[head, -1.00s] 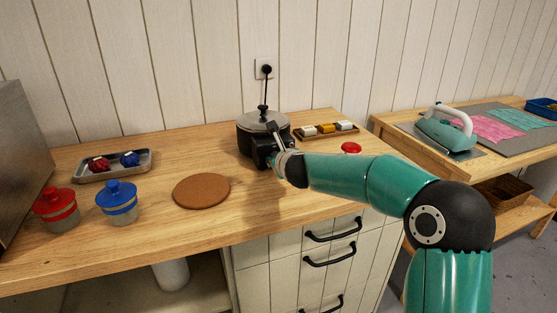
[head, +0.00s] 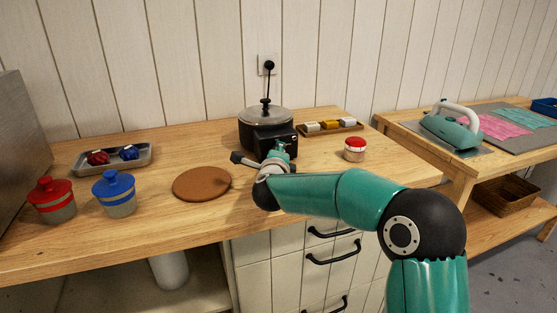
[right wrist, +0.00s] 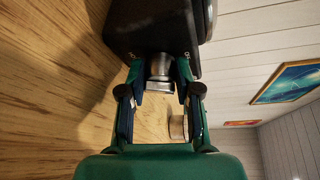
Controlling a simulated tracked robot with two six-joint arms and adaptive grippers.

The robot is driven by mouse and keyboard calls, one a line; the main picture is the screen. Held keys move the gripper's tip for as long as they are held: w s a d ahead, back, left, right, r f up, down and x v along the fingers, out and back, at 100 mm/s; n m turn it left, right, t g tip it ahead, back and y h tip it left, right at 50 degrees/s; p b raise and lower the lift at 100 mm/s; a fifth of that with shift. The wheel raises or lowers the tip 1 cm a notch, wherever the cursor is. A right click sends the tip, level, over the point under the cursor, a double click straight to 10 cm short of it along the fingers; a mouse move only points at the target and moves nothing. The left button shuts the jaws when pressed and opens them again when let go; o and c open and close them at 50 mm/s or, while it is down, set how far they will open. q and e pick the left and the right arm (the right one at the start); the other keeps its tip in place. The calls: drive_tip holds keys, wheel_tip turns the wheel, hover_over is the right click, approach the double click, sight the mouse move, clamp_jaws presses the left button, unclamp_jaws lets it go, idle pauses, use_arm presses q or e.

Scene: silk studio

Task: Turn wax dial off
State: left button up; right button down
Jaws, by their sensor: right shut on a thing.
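The black wax pot (head: 256,136) with a glass-like lid (head: 266,115) stands at the back of the wooden counter. Its metallic dial (right wrist: 160,66) sticks out of the black housing (right wrist: 150,25) in the right wrist view. My right gripper (right wrist: 160,76) is shut on the dial, with one finger on each side of it. In the head view, my right gripper (head: 279,156) is at the pot's front, and the dial is hidden behind it. Any mark on the dial is too small to read. My left gripper is in neither view.
A brown round mat (head: 202,184), a red-lidded jar (head: 52,202), a blue-lidded jar (head: 115,196) and a metal tray (head: 82,168) are to the left. A small red-topped jar (head: 355,150) and a wooden tray (head: 352,130) stand right of the pot.

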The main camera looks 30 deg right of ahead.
drive_tip(key=n+b, duration=0.1)
drive_tip(key=n, duration=0.1)
drive_tip(key=f+n+t+h+b, duration=0.1)
drive_tip(key=n+b, duration=0.1)
drive_tip(key=shift+a+b, duration=0.1)
drive_tip(key=shift+b, duration=0.2)
drive_tip(key=shift+w+n, duration=0.1)
drive_tip(key=shift+n, duration=0.2)
drive_tip(key=c, duration=0.8)
unclamp_jaws()
drive_tip(key=shift+r, duration=0.1)
drive_tip(key=shift+c, duration=0.2)
drive_tip(key=shift+r, duration=0.15)
